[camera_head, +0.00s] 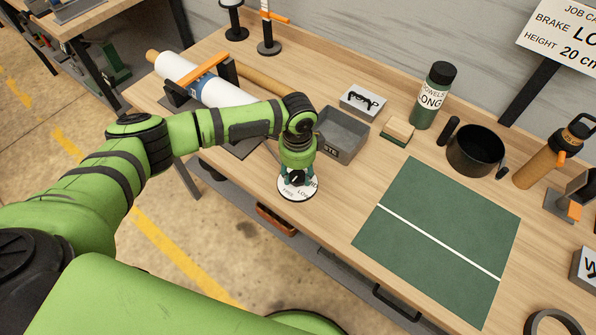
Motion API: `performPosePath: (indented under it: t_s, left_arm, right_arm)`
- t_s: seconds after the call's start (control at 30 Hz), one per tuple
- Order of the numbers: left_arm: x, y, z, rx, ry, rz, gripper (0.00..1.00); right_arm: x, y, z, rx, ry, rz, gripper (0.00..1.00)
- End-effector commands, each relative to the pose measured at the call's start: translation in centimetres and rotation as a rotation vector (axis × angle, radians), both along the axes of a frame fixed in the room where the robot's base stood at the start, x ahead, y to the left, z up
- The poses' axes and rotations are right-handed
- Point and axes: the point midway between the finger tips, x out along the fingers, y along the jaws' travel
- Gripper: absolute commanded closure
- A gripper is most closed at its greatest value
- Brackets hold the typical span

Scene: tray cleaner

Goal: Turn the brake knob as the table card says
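The brake knob (296,178) is dark and sits at the middle of a round white dial (286,189) near the table's front edge. The dial carries black lettering, partly hidden; "FREE" and "LO" show in part. My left gripper (298,176) points down right over the knob, its dark fingers at or around it. I cannot tell whether they grip it. The job card (560,35) at the top right reads "BRAKE LO" and "HEIGHT 20 cm", with its right side cut off. My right gripper is not in view.
Behind the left forearm lies a white roll (225,92) on a holder. The green mat (430,250) is bare.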

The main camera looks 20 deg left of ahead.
Motion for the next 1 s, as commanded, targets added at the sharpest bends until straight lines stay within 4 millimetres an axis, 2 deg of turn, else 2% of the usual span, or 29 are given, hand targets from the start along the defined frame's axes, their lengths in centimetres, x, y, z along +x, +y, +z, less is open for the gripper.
performPosePath:
  t_s: [0.27,0.47,0.67,1.0]
  left_arm:
    - [-0.1,-0.2,0.0,-0.004,0.001,0.007,0.87]
    - [-0.1,-0.3,0.2,-0.007,0.003,0.067,0.87]
    - [-0.2,-0.4,0.4,-0.008,0.006,0.201,0.87]
    - [-0.1,-0.4,0.4,-0.008,0.006,0.518,0.87]
  right_arm:
    - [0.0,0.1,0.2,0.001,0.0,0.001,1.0]
    - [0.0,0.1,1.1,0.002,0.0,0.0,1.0]
    - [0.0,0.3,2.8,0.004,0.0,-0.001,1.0]
    - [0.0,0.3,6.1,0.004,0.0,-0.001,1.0]
